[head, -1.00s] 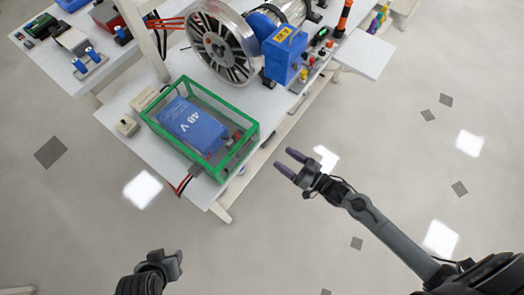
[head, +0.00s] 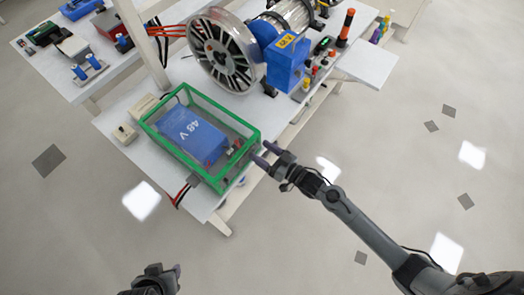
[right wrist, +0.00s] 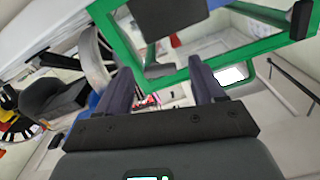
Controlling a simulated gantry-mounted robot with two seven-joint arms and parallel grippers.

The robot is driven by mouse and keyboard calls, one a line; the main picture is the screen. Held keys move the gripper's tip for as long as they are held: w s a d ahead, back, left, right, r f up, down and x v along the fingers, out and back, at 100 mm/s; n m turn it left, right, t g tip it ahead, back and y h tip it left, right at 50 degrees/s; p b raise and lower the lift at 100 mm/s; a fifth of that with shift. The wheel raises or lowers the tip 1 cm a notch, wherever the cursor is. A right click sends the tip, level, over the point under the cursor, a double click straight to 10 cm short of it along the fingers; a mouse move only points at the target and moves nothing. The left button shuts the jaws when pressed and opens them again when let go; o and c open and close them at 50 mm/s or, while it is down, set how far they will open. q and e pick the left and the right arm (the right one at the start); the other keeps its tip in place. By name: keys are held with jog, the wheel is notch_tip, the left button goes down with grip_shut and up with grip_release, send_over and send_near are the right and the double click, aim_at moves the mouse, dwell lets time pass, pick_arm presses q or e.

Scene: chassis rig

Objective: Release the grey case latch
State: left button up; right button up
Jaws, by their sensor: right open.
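The green-framed clear case (head: 247,163) stands on the white bench with a blue 48 V battery (head: 192,136) inside. A small grey block, which looks like the grey latch (head: 194,180), sits at the case's near end by the red and black cables. A dark block (right wrist: 300,20) also shows on the green frame in the right wrist view; I cannot tell if it is the same part. My right gripper (head: 267,155) is open and empty, fingers pointing at the case's right near corner. My left gripper (head: 165,275) is low in the head view, away from the bench; its jaw state is unclear.
A spoked metal wheel (head: 222,50) and a blue box (head: 287,62) stand behind the case. A small beige box (head: 125,134) lies left of it. Red and black cables (head: 180,195) hang off the bench's near edge.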

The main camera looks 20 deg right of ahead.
jog(key=shift+w+a, duration=0.2)
jog(key=shift+w, duration=0.15)
jog(key=c, duration=1.1)
jog(key=shift+o, duration=0.2)
jog(key=shift+f+n+p, duration=0.1)
jog(key=shift+n+p, duration=0.2)
jog(key=shift+n, duration=1.2)
jog(key=o, duration=1.1)
jog(key=shift+c, duration=0.2)
jog(key=shift+d, duration=0.1)
